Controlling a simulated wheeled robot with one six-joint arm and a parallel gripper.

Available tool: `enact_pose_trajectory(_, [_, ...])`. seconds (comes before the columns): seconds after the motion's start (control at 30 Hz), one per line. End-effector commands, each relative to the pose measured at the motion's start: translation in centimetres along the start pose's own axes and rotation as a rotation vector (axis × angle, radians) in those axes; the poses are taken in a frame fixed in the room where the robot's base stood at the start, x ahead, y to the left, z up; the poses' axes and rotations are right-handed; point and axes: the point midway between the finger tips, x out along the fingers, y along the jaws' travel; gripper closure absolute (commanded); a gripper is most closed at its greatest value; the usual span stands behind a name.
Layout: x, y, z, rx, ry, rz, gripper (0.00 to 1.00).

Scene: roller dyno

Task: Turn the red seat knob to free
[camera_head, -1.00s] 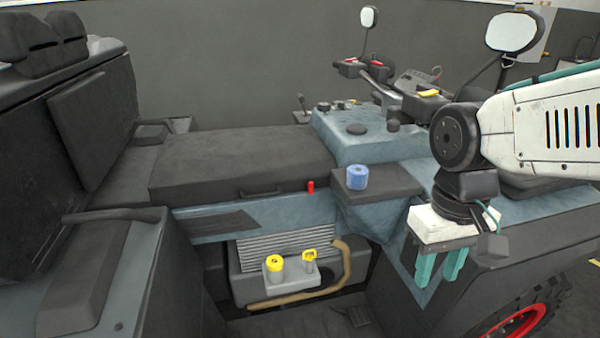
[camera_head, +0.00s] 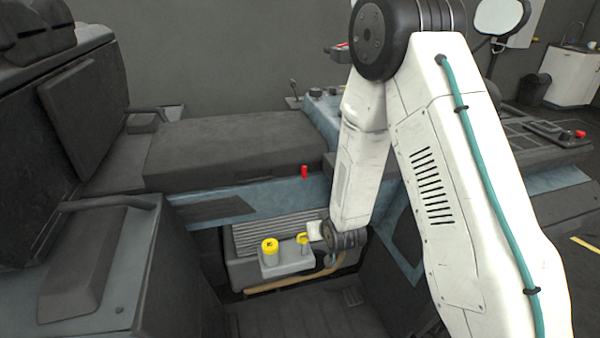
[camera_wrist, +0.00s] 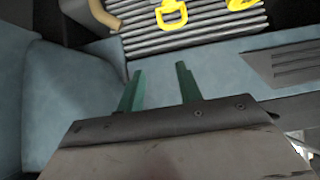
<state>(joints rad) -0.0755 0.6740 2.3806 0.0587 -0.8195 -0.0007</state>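The red seat knob (camera_head: 304,172) is a small upright red piece at the front right corner of the dark seat base. It shows in the head view and is not in the wrist view. My gripper (camera_wrist: 160,68) has two green fingers spread apart with nothing between them. In the wrist view they lie in front of the blue-grey panel and point toward the ribbed box.
A yellow cap (camera_head: 270,245) and a yellow ring handle (camera_head: 303,238) sit on the grey box below the seat. A tan hose (camera_head: 290,284) runs under them. The dark seat base (camera_head: 235,155) overhangs this recess. My arm covers much of the right side.

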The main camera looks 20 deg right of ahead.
Motion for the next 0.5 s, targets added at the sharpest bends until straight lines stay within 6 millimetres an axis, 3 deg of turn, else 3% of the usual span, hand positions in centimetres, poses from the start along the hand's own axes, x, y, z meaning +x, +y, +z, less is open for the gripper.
enact_pose_trajectory(0.1, [0.8,0.1,-3.0,0.000,0.240,0.008,0.65])
enact_pose_trajectory(0.2, [-0.3,0.2,-7.1,0.002,0.443,0.014,0.65])
enact_pose_trajectory(0.3, [-1.6,0.3,-9.6,0.002,0.577,0.018,0.65])
enact_pose_trajectory(0.5, [-2.4,0.3,-11.3,0.002,0.666,0.019,0.65])
